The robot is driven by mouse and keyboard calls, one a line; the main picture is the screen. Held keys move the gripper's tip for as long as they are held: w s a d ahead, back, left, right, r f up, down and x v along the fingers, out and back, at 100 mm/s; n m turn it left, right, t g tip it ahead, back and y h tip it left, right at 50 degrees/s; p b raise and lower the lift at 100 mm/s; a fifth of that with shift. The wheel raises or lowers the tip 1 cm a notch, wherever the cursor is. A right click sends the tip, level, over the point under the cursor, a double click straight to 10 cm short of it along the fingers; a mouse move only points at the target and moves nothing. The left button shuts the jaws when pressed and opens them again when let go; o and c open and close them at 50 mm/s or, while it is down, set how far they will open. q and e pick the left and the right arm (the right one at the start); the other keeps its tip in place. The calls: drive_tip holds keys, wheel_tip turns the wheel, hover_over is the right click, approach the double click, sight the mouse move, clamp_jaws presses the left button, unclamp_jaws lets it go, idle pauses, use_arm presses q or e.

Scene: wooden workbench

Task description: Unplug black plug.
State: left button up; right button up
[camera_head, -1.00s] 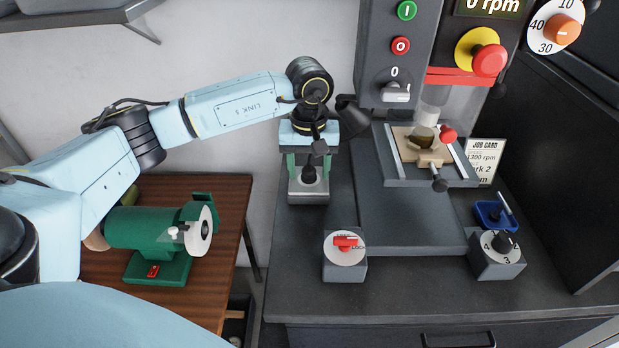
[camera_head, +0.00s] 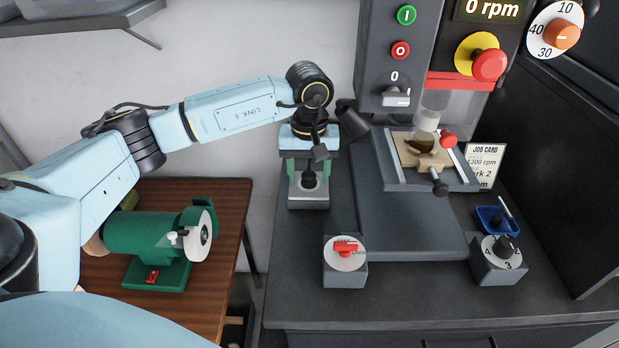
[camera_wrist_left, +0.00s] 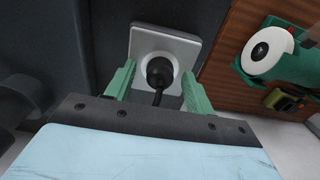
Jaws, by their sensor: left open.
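The black plug (camera_head: 309,179) sits in a pale square socket (camera_head: 308,201) on the dark bench, near its left edge. In the left wrist view the plug (camera_wrist_left: 160,72) is seated in the round recess of the socket (camera_wrist_left: 187,45), and its cord runs down toward the gripper body. My left gripper (camera_head: 308,180) points down over the socket. Its two green fingers are open, one on each side of the plug, with gaps showing in the left wrist view (camera_wrist_left: 155,85). Whether the fingertips touch the socket plate is hard to tell. My right gripper is not in view.
A drill press with a vise (camera_head: 425,160) stands right of the socket. A red rotary switch box (camera_head: 345,262) is in front, and a numbered dial box (camera_head: 497,260) is at right. A green bench grinder (camera_head: 150,240) stands on the wooden table at left. A blue tray (camera_head: 489,220) lies at right.

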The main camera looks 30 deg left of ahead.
sight(309, 173)
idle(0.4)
use_arm(q)
drive_tip(key=shift+c, duration=0.2)
clamp_jaws()
drive_tip(key=shift+r, duration=0.1)
drive_tip(key=shift+r+p, duration=1.4)
drive_tip(key=shift+r, duration=1.5)
